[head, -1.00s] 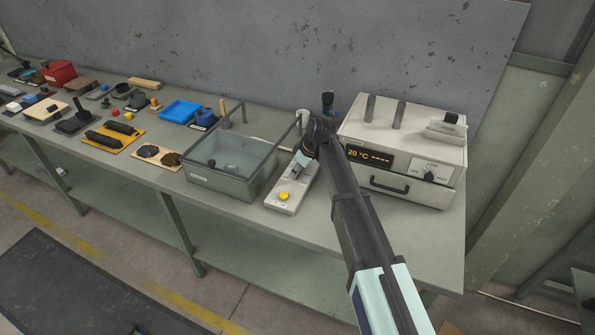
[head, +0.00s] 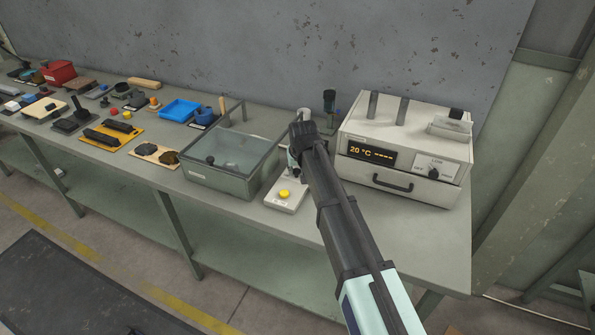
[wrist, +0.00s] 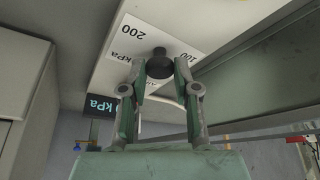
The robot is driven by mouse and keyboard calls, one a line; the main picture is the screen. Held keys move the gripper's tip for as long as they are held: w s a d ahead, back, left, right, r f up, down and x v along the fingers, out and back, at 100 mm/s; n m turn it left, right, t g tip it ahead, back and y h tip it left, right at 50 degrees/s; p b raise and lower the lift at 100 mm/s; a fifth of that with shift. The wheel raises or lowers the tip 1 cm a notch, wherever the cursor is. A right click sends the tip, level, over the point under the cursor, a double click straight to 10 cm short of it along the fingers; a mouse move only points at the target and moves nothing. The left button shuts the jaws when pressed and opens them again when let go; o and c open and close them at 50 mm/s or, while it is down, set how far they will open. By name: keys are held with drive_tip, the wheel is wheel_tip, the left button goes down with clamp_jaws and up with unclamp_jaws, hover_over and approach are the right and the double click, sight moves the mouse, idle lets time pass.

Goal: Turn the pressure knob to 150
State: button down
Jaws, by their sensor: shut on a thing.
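The pressure knob (wrist: 159,64) is a small dark round knob on a white plate. In the wrist view it sits between the two fingertips of my gripper (wrist: 160,72), which is shut on it. A "200 kPa" label (wrist: 131,34) lies to its left and a "100" label (wrist: 192,57) to its right. Another label behind the fingers is partly covered, and I cannot read the knob's pointer. In the head view the pale unit (head: 273,204) with a yellow button (head: 284,194) stands on the bench, and my arm hides the knob and most of the gripper.
A glass-walled tank (head: 222,183) stands close to the left of the unit. A white oven-like box (head: 395,140) showing 20 °C stands close on the right. A small dark display (wrist: 100,104) shows kPa. Trays and tools fill the bench further left.

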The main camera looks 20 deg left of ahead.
drive_tip(key=shift+a+m+h, duration=0.1)
drive_tip(key=shift+m+h, duration=0.3)
drive_tip(key=shift+m, duration=0.8)
drive_tip(key=shift+b, duration=0.3)
drive_tip(key=c, duration=0.9)
unclamp_jaws()
drive_tip(key=shift+f, duration=0.1)
drive_tip(key=shift+o, duration=0.2)
drive_tip(key=shift+r, duration=0.2)
drive_tip(key=v, duration=1.1)
drive_tip(key=shift+s+r, duration=0.3)
drive_tip(key=shift+s, duration=0.05)
drive_tip(key=shift+a, duration=0.1)
